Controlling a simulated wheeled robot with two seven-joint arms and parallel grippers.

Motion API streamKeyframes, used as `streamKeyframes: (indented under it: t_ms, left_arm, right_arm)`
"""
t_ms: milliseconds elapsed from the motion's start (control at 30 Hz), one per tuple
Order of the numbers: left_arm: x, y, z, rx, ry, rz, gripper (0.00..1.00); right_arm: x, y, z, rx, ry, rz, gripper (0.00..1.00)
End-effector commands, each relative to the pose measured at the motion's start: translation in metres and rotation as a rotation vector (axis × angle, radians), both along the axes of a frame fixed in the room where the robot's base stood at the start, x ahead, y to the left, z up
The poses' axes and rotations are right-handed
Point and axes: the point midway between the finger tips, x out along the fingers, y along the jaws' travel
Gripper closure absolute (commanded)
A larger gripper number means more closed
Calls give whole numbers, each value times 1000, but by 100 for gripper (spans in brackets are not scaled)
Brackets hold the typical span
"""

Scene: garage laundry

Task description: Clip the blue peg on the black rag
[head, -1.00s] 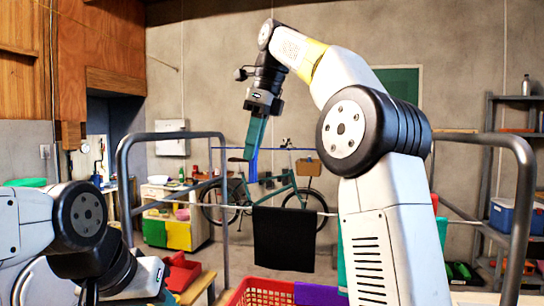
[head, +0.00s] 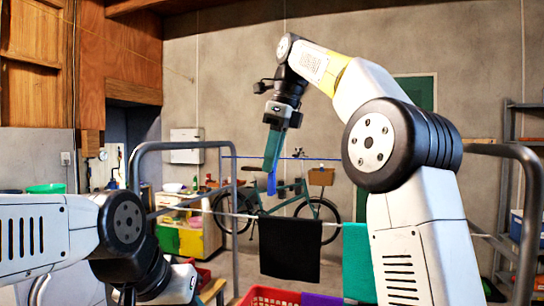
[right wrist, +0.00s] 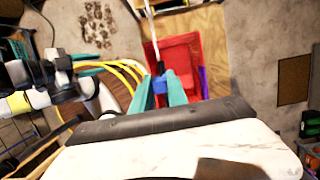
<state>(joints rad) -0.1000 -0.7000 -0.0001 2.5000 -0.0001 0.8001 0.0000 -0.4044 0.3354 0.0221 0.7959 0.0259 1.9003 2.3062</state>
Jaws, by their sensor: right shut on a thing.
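The black rag (head: 290,249) hangs over a thin line in the middle of the head view. My right gripper (head: 272,160) reaches down from above, shut on the blue peg (head: 271,183). The peg points downward, above the left part of the rag's top edge, with a visible gap between them. In the right wrist view the blue peg (right wrist: 162,83) sits between the teal fingers (right wrist: 160,92).
A teal cloth (head: 357,262) hangs right of the black rag. A red basket (head: 268,297) with a purple cloth (head: 322,299) is below. Grey metal frame posts (head: 138,190) stand either side. A bicycle (head: 245,210) is behind the line.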

Motion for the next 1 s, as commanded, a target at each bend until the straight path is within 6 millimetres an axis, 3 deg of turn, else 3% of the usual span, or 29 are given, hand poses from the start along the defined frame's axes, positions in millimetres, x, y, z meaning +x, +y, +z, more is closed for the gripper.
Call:
streamKeyframes:
  t_ms: [1000]
  left_arm:
    - [0, 0, 0, 0, 0, 0, 62]
  right_arm:
    - [-1, -1, -52, 0, 0, 0, 100]
